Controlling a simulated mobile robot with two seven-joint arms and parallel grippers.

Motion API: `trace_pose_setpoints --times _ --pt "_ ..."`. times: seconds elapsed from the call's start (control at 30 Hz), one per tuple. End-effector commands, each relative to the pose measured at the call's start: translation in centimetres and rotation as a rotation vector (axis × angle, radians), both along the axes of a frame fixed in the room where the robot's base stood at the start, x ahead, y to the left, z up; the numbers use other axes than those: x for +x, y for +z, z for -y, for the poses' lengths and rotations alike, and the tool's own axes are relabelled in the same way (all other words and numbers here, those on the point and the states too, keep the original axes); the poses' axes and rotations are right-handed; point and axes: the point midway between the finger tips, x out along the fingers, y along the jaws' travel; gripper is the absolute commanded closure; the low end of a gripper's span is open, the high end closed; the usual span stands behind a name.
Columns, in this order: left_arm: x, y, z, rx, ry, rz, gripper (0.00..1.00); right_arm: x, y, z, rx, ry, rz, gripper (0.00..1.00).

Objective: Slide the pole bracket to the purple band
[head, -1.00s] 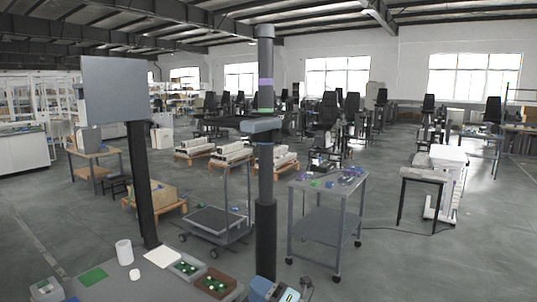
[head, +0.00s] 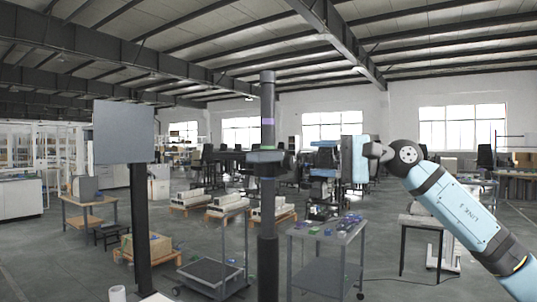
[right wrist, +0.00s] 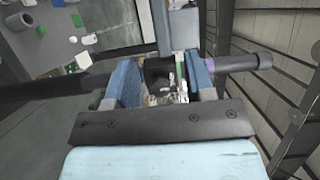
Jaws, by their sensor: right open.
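A dark upright pole (head: 268,205) stands at the middle of the head view. The purple band (head: 268,121) is higher up, above the green one. My right gripper (head: 347,160) is to the right of the pole in the head view and apart from it. In the right wrist view the pole lies sideways beyond the open fingers (right wrist: 163,85), with the purple band (right wrist: 208,66) to the right. Contact with the bracket cannot be seen. My left gripper is out of view.
A grey board (head: 124,132) on a dark post stands left of the pole. A grey cart (head: 322,258) with small parts on top stands to the right, below my right arm. A low trolley (head: 212,272) stands left of the pole. The space between gripper and pole looks clear.

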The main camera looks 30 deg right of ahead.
Motion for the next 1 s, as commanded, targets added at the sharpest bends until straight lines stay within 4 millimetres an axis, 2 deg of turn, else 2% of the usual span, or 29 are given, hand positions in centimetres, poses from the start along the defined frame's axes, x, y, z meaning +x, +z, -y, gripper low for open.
trace_pose_setpoints --times 0.03,0.13,0.3,0.5,0.7,0.97,1.0 --pt "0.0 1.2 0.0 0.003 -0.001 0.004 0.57 0.7 0.8 -0.8 0.001 0.003 0.001 0.51" --pt "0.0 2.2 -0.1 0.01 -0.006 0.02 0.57 2.2 0.8 -2.4 0.003 0.005 0.001 0.51" --pt "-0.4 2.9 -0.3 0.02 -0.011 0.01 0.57 4.9 0.6 -4.9 0.005 0.004 -0.001 0.51" --pt "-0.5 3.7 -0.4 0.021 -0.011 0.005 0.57 7.0 0.3 -7.0 0.006 0.003 -0.001 0.51" --pt "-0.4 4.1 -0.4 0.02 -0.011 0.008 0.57 7.8 0.1 -7.8 0.004 0.001 -0.001 0.51" --pt "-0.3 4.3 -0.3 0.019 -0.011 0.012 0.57 7.9 0.0 -7.8 0.004 0.001 -0.002 0.51" --pt "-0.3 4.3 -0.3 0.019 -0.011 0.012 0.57 7.9 0.0 -7.8 0.004 0.001 -0.002 0.6"
